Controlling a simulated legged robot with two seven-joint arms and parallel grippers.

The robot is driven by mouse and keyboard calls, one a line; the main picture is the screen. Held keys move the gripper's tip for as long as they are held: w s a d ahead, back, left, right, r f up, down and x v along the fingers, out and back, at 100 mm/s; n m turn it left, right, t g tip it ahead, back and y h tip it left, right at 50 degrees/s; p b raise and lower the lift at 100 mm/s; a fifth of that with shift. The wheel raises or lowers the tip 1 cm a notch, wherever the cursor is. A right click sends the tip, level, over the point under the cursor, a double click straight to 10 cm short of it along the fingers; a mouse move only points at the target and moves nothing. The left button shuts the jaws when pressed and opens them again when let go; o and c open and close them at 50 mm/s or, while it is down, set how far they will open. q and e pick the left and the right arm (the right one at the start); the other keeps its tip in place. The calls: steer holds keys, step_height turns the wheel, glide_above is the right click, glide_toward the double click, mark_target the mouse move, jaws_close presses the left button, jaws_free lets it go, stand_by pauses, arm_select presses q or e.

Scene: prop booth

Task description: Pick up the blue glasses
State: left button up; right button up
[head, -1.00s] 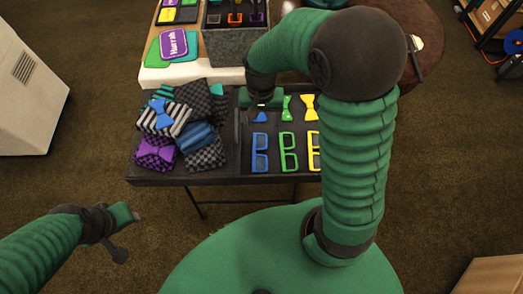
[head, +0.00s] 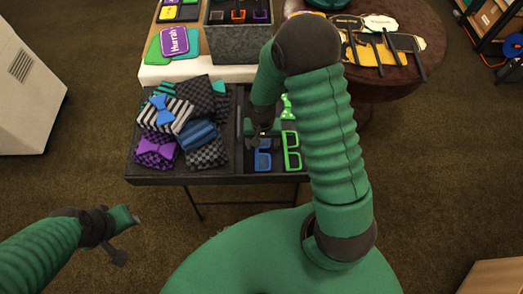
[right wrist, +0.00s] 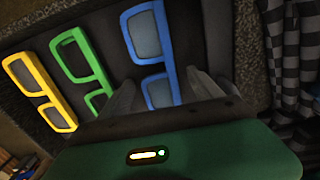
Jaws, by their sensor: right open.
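The blue glasses (head: 263,160) lie in the right part of the black tray table, their upper end hidden under my right gripper (head: 261,140). In the right wrist view the blue glasses (right wrist: 145,36) run between the two grey fingers of the right gripper (right wrist: 160,78), which are apart on either side of the frame. I cannot tell whether the fingers touch it. My left gripper (head: 122,232) hangs over the floor at the left, away from the table; its jaw opening is unclear.
Green glasses (head: 291,150) lie just right of the blue ones; yellow glasses (right wrist: 40,90) show beyond them in the right wrist view. A pile of folded patterned cloths and bow ties (head: 182,122) fills the tray's left part. A grey bin (head: 232,40) stands behind.

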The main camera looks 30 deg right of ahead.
steer(key=shift+a+r, duration=0.1)
steer(key=shift+a, duration=0.05)
steer(key=shift+c, duration=1.3)
steer(key=shift+d, duration=0.3)
steer(key=c, duration=1)
steer(key=shift+a, duration=0.1)
steer(key=shift+c, duration=0.9)
